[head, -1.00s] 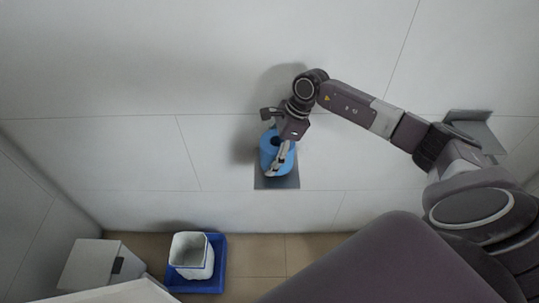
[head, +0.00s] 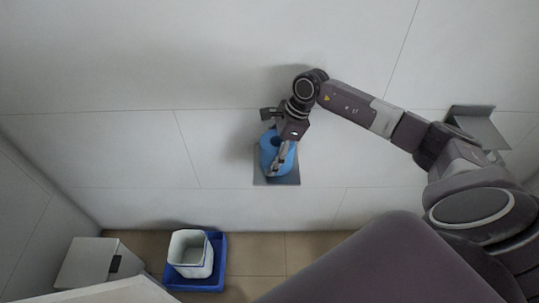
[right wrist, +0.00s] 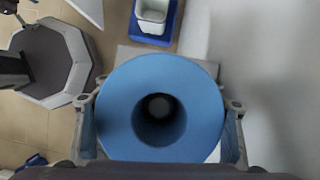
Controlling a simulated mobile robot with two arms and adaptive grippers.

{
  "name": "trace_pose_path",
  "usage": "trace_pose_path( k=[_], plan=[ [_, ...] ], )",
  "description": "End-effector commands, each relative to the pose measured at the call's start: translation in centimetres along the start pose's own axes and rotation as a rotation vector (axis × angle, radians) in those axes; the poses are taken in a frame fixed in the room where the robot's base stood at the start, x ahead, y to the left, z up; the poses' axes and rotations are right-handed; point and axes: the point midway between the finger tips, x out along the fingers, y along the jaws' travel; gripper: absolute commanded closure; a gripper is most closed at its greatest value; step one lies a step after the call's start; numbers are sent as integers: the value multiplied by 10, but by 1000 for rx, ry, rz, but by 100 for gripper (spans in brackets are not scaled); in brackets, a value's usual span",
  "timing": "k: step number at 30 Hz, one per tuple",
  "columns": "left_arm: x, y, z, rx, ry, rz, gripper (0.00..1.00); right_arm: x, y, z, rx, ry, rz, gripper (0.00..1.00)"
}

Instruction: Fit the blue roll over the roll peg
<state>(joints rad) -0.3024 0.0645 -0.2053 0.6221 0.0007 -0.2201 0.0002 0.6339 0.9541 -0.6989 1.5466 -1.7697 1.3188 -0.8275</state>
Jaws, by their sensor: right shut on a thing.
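The blue roll (head: 268,158) is upright, over a grey plate (head: 290,180) fixed to the wall. My right gripper (head: 278,163) is shut on it, with a finger on each side. In the right wrist view I look down on the roll (right wrist: 113,105), and the fingers (right wrist: 160,112) flank it left and right. Its central hole is open and dark. A small round dark spot shows deep inside; I cannot tell whether it is the peg's tip. No peg shows clearly, and the roll hides much of the plate. My left gripper is not in view.
A second grey wall plate (head: 482,128) is at the right, behind my arm. On the floor below stand a white bin (head: 190,268) in a blue tray (head: 218,270) and a white box (head: 88,266). The wall around the roll is clear.

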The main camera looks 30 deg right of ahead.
Motion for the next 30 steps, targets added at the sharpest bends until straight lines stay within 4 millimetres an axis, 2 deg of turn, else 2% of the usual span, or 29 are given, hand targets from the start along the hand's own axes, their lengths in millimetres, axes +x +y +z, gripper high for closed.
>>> trace_pose_path(
  k=[7, 8, 13, 19, 21, 23, 30],
  plan=[
    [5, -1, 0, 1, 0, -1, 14, 5, 0, -2, 0, 0, -1, 60],
    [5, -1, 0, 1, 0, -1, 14, 4, 0, -2, 0, 0, -1, 31],
    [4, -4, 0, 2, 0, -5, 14, 4, 0, -2, 0, 0, 0, 14],
    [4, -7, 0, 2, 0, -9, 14, 4, 0, -2, 0, 0, 0, 14],
    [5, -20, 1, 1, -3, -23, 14, 4, 0, -2, 0, 1, 0, 14],
    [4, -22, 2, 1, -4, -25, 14, 2, 0, -2, 0, 1, 0, 14],
    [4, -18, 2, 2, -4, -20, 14, -29, -1, -3, 0, 2, -4, 14]
  ],
)
